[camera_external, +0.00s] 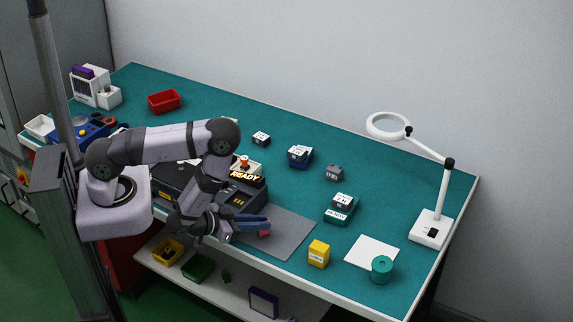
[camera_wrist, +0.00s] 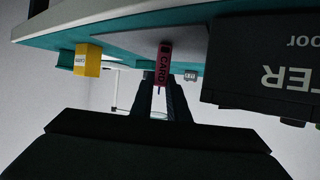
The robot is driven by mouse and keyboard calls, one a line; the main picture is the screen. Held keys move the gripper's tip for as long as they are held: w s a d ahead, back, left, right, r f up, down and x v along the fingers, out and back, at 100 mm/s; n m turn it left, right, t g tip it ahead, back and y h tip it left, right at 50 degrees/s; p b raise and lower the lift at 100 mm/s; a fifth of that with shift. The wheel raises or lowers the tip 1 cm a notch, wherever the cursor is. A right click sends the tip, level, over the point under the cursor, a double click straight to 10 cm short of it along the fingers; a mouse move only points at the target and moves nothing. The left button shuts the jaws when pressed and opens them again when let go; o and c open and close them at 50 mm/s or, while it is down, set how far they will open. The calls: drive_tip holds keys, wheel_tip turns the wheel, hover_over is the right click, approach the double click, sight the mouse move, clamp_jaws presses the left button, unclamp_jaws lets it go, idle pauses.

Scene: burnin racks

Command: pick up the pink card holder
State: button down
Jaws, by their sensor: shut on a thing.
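The pink card holder (camera_wrist: 164,62) is marked "CARD" and sits between my gripper's fingers in the wrist view. In the external view a small pink part of the holder (camera_external: 264,233) shows at the fingertips; the rest is hidden. My gripper (camera_external: 262,226) is shut on it, low over the grey mat (camera_external: 288,238) near the front edge of the bench. I cannot tell whether the holder touches the mat. The dark fingers also show in the wrist view (camera_wrist: 163,88).
A black station with a "READY" sign (camera_external: 246,178) stands close behind my gripper. A yellow box (camera_external: 319,253) stands right of the mat, with a white sheet (camera_external: 372,251) and a teal roll (camera_external: 381,269) further right. A magnifier lamp (camera_external: 430,229) stands at the right end.

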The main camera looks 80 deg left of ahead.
drive_tip(key=shift+w+r, duration=0.1)
drive_tip(key=shift+r, duration=0.55)
wheel_tip(320, 180, up, 6)
drive_tip(key=shift+r+p, duration=0.1)
drive_tip(key=shift+p, duration=1.1)
drive_tip(key=shift+r+p, duration=1.05)
drive_tip(key=shift+p, duration=0.05)
